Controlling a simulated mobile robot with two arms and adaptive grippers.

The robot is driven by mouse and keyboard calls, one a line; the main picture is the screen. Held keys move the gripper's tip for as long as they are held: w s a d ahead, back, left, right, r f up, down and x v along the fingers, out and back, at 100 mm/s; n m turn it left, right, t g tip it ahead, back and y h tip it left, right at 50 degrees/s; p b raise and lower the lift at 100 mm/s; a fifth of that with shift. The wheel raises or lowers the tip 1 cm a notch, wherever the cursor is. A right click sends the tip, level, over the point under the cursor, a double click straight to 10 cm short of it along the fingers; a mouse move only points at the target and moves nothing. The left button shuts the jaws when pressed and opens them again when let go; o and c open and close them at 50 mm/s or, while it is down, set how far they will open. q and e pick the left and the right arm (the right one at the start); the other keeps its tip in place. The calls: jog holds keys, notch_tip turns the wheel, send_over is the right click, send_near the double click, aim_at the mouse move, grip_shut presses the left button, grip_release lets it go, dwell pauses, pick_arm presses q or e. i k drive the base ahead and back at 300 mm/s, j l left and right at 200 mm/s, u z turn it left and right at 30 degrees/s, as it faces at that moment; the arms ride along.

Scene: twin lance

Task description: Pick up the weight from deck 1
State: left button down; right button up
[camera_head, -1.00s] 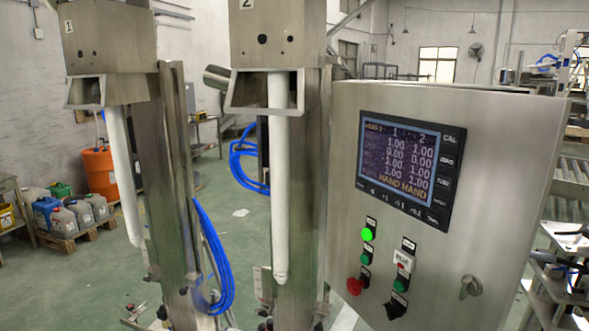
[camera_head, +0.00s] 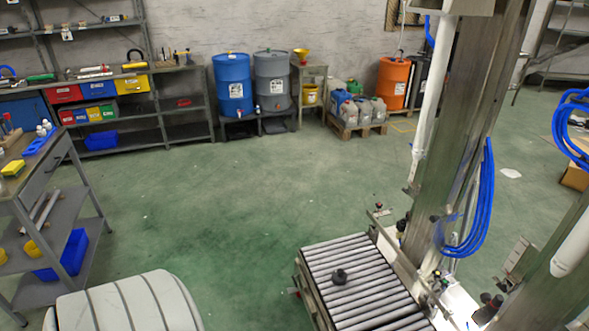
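A small dark weight (camera_head: 339,276) with a knob on top sits on the roller deck (camera_head: 375,296) at the lower middle right. The deck has grey metal rollers and a metal frame, and its near end is cut off by the bottom edge. It stands beside the left-hand steel column (camera_head: 455,130), which carries a white lance tube (camera_head: 432,90). No number is readable on it in this view. Neither of my grippers is in view.
A grey workbench (camera_head: 30,175) with a blue bin (camera_head: 68,256) stands at the left. Shelves, a blue drum (camera_head: 233,88), a grey drum (camera_head: 272,80) and a pallet of jugs (camera_head: 355,125) line the back wall. The green floor (camera_head: 250,200) between is clear.

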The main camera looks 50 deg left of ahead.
aim_at(339, 277)
jog(key=u, duration=1.2)
